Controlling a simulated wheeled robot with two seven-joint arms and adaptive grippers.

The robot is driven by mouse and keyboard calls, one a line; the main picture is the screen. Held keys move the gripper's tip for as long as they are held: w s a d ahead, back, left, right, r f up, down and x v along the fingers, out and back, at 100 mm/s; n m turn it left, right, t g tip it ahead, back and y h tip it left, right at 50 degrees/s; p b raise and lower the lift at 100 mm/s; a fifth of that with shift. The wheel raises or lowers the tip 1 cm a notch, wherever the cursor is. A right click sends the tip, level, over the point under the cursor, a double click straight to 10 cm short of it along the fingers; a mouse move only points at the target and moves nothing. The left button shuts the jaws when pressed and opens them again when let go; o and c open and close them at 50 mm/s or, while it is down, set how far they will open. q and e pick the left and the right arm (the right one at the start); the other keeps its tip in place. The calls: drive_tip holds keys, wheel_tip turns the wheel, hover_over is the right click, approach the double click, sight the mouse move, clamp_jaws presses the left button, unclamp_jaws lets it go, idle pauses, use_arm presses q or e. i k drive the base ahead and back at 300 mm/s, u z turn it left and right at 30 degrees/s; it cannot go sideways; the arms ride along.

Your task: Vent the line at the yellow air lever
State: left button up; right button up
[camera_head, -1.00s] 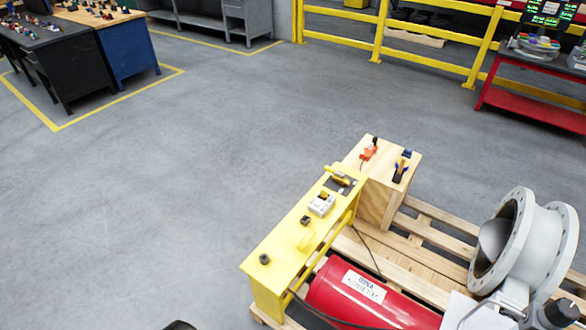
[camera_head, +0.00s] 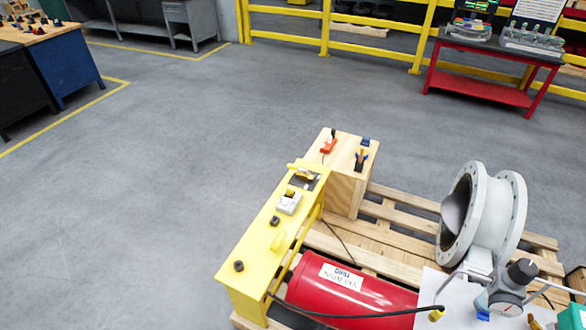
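The yellow air lever (camera_head: 301,172) appears to be the small yellow handle on a dark plate at the far end of the yellow stand (camera_head: 256,246). The stand is on a wooden pallet beside a red cylinder (camera_head: 350,288). The lever's exact position is too small to tell. Neither of my grippers is in view.
A wooden block (camera_head: 342,165) with tools on top stands behind the yellow stand. A grey flanged valve (camera_head: 482,215) is on the pallet (camera_head: 400,240) at right. A red table (camera_head: 490,75) and yellow railing (camera_head: 380,45) stand at the back. The floor left of the stand is clear.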

sight(291, 166)
drive_tip(key=u, duration=0.55)
drive_tip(key=k, duration=0.7)
drive_tip(key=u, duration=0.8)
drive_tip(key=k, duration=0.5)
drive_tip(key=u, duration=0.7)
drive_tip(key=i, duration=1.8)
drive_tip(key=z, duration=0.3)
drive_tip(key=i, duration=1.8)
drive_tip(key=z, duration=1)
drive_tip(key=i, duration=1)
drive_tip(key=z, duration=1.65)
drive_tip(key=i, duration=0.8)
drive_tip(key=z, duration=0.55)
